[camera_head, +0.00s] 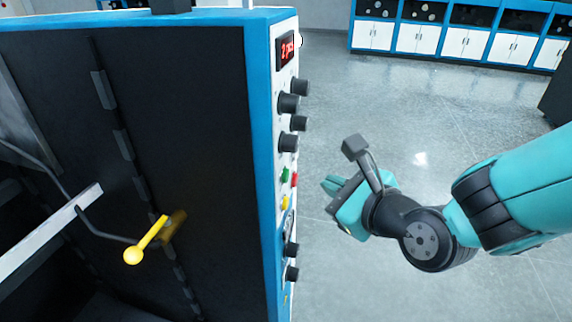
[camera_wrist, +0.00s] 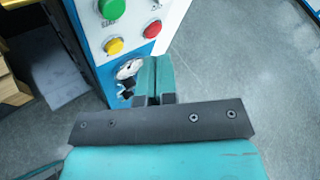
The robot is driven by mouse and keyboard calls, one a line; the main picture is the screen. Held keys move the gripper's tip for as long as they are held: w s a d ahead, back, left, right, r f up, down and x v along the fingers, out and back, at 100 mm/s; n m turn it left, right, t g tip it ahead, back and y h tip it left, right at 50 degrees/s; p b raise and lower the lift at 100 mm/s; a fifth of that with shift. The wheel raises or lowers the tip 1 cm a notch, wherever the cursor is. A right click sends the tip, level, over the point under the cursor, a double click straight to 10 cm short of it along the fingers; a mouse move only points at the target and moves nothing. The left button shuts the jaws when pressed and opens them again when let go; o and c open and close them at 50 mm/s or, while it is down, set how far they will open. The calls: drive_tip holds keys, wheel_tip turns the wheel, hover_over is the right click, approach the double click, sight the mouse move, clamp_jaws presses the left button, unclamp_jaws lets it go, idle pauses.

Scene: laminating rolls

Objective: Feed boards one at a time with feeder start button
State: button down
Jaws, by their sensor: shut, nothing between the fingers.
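The feeder's control panel (camera_head: 285,222) is the narrow white face of a blue and black machine. A green button (camera_head: 285,174), a red button (camera_head: 294,180) and a yellow button (camera_head: 285,202) sit on it. In the wrist view the green button (camera_wrist: 111,9) is at the top, the red button (camera_wrist: 152,29) right of it and the yellow button (camera_wrist: 114,46) below. My gripper (camera_head: 331,186) is shut and empty, to the right of the panel. In the wrist view its fingers (camera_wrist: 154,75) appear below the buttons, apart from them.
Dark knobs (camera_head: 289,103) stick out of the panel, below a red digital display (camera_head: 286,48). A yellow-ended lever (camera_head: 148,240) stands out from the machine's dark side. White cabinets (camera_head: 420,38) line the back. The grey floor (camera_head: 400,105) between is clear.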

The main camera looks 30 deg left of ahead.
sight(285, 175)
drive_tip(key=shift+s+a+p, duration=0.25)
drive_tip(key=shift+a+p, duration=0.3)
drive_tip(key=shift+a, duration=0.4)
drive_tip(key=shift+s+a+p, duration=0.2)
drive_tip(key=shift+a+p, duration=0.3)
drive_tip(key=shift+a, duration=0.45)
idle(0.6)
drive_tip(key=shift+s+a, duration=0.1)
drive_tip(key=shift+a, duration=0.3)
drive_tip(key=shift+s+a+p, duration=0.1)
drive_tip(key=shift+a+p, duration=0.2)
drive_tip(key=shift+a, duration=0.1)
idle(0.5)
drive_tip(key=shift+d, duration=0.1)
drive_tip(key=shift+w+d+b, duration=0.2)
drive_tip(key=shift+d+b, duration=0.2)
drive_tip(key=shift+d, duration=0.35)
